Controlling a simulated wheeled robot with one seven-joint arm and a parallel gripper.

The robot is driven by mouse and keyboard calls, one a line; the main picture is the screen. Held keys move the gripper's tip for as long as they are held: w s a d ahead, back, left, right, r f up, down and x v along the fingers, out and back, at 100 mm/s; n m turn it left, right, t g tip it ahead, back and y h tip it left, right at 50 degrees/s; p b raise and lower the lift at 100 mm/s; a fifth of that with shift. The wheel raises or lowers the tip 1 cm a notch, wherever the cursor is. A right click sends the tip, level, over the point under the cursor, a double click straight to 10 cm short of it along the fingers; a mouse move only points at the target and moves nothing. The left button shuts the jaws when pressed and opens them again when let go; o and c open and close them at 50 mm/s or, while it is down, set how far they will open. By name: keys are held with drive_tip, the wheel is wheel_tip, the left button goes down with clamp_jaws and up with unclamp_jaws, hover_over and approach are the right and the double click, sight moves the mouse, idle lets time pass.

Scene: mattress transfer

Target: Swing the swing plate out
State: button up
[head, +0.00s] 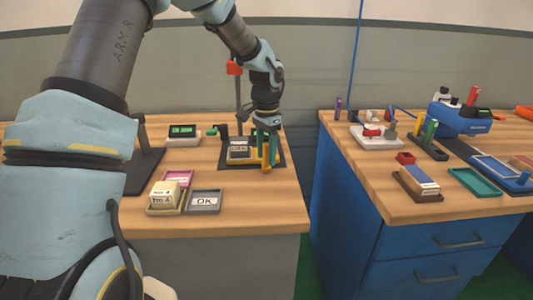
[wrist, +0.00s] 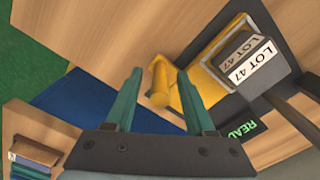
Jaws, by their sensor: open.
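The yellow swing plate (wrist: 190,100) shows in the wrist view with an upright yellow peg (wrist: 159,82) at its near end. In the head view the peg (head: 267,164) is at the front right of the black fixture base (head: 226,163). A grey block labelled LOT 47 (wrist: 250,55) sits by the plate, in a yellow-edged frame. My gripper (wrist: 159,74) is open, with its teal fingers on either side of the peg in the picture; contact cannot be told. In the head view my gripper (head: 267,146) points down over the fixture and hides part of the plate.
On the left wooden table (head: 240,212), a grey OK tray (head: 205,202), a tray of labelled blocks (head: 164,198) and a green-lit display (head: 182,135) stand near the fixture. A gap separates it from the blue bench (head: 345,190), which holds several tools and trays.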

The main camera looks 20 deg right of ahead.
drive_tip(key=shift+f, duration=0.25)
clamp_jaws()
idle(0.3)
idle(0.9)
